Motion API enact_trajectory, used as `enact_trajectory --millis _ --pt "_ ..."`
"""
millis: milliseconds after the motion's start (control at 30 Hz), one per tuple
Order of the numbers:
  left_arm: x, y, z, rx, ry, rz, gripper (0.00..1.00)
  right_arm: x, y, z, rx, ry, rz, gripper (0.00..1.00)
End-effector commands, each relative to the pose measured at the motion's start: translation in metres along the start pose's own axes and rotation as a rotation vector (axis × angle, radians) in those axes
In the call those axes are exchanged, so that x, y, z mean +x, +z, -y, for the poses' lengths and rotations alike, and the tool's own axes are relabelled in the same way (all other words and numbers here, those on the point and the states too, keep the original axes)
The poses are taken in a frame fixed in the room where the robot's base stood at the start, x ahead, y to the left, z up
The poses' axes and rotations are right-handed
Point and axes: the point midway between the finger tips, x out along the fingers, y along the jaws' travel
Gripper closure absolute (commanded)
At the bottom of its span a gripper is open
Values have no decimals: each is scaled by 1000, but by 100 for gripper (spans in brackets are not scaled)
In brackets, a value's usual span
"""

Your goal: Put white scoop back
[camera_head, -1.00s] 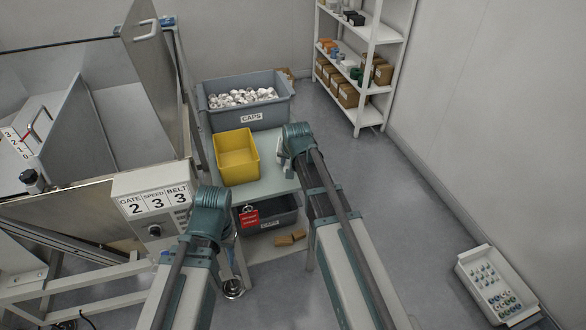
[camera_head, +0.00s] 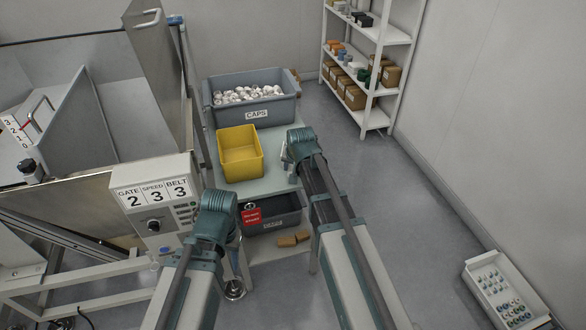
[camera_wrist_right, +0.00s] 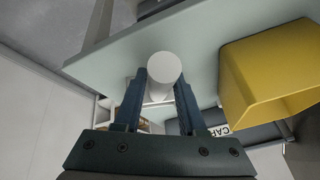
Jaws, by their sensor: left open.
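In the right wrist view, a white round-ended piece, seemingly the white scoop (camera_wrist_right: 164,68), sits between the fingers of my right gripper (camera_wrist_right: 162,82). The fingers press against its two sides; its far part is hidden.
A grey CAPS bin (camera_head: 250,110) full of white caps stands at the table's back. The control box (camera_head: 155,205) stands close left.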

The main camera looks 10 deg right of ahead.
Motion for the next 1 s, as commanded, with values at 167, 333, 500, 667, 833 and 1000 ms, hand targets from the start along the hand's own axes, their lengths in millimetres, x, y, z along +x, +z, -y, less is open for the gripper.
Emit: enact_trajectory --millis 167,333,500,667,833,1000 --pt "0 0 0 0 0 0 55 0 0 0 0 0 0 38" --pt "0 0 0 0 0 0 55 0 0 0 0 0 0 38" --pt "-4 0 0 0 0 0 55 -3 -2 0 0 0 0 38" --pt "-14 1 1 0 0 0 55 -15 -2 1 0 0 0 38" --pt "-34 2 3 0 0 0 55 -37 -2 1 0 0 0 38" --pt "-59 4 6 -1 0 0 55 -65 -3 1 0 0 0 38"
